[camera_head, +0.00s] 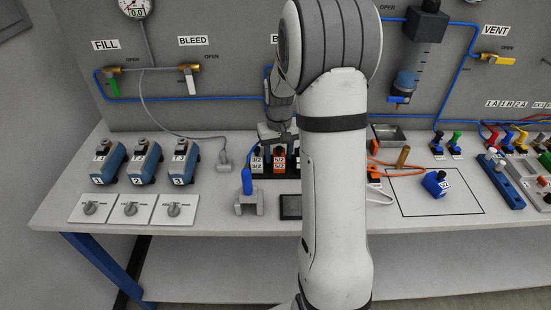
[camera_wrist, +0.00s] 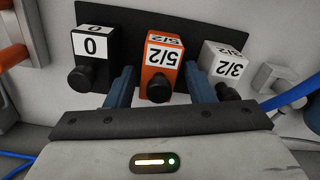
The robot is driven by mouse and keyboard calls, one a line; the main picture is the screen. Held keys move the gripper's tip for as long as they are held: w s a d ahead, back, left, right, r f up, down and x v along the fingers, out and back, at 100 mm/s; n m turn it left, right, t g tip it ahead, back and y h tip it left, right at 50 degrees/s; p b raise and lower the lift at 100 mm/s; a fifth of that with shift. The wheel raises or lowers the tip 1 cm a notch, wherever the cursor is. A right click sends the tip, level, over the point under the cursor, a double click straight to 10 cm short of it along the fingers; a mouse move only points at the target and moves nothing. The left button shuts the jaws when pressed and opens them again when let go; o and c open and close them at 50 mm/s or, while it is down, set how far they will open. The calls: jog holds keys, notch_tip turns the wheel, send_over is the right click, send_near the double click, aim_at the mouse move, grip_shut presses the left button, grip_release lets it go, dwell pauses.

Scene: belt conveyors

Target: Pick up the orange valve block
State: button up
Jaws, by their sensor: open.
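The orange valve block (camera_wrist: 160,56), labelled 5/2 with a black knob, stands in a black holder (camera_wrist: 193,15) between two other blocks. In the wrist view my gripper (camera_wrist: 161,88) has its two blue fingers on either side of the orange block, apart from each other, with visible gaps at the block's sides. In the head view the orange block (camera_head: 279,163) shows just below my gripper (camera_head: 277,140), partly hidden by my arm. A black block labelled 0 (camera_wrist: 92,45) is on one side and a light grey block labelled 3/2 (camera_wrist: 222,60) on the other.
The neighbouring blocks stand close outside my fingers. A grey fixture with a blue hose (camera_head: 248,200) is left of the holder. Blue numbered units (camera_head: 144,163) stand further left. A blue block (camera_head: 435,183) lies in an outlined square on the right. My arm hides the bench middle.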

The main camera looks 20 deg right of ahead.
aim_at(278, 147)
jog(key=shift+f, duration=0.75)
jog(key=shift+c, duration=0.4)
jog(key=c, duration=0.9)
notch_tip(278, 147, up, 10)
jog(key=shift+r+b, duration=0.1)
jog(key=shift+b, duration=0.2)
